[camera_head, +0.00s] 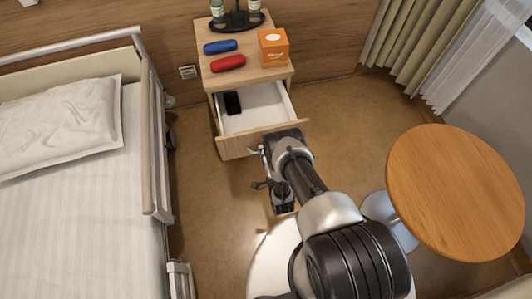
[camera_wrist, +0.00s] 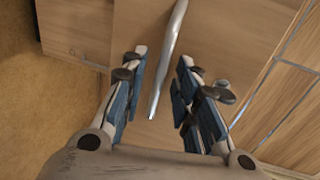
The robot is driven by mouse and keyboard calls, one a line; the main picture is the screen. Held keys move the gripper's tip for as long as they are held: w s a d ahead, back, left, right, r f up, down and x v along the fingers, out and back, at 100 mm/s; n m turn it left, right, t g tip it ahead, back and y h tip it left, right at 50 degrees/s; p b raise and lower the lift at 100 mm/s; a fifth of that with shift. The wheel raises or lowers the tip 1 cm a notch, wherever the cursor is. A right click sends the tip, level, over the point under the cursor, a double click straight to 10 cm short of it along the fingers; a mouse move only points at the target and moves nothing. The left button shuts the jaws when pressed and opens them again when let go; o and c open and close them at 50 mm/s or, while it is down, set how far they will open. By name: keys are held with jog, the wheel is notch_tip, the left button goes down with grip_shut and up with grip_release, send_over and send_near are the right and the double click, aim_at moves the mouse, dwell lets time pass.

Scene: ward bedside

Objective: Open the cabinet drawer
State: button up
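The wooden bedside cabinet (camera_head: 246,77) stands at the top centre of the head view. Its white-lined drawer (camera_head: 262,106) is pulled out, with a dark object (camera_head: 232,103) lying inside. My gripper (camera_head: 257,166) is close in front of the drawer front, partly hidden by my arm. In the wrist view my gripper (camera_wrist: 162,78) is open, with its blue-padded fingers on either side of the metal bar handle (camera_wrist: 166,60). Gaps show between handle and fingers. The drawer front (camera_wrist: 225,40) lies behind them.
A blue case (camera_head: 220,46), a red case (camera_head: 228,63) and an orange box (camera_head: 273,47) sit on the cabinet top, with bottles in a black stand (camera_head: 237,20) behind. A bed (camera_head: 85,210) is at left, a round table (camera_head: 455,190) at right. Floor shows between.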

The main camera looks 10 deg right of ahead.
jog(key=v, duration=0.7)
jog(key=shift+s, duration=0.3)
dwell(0.4)
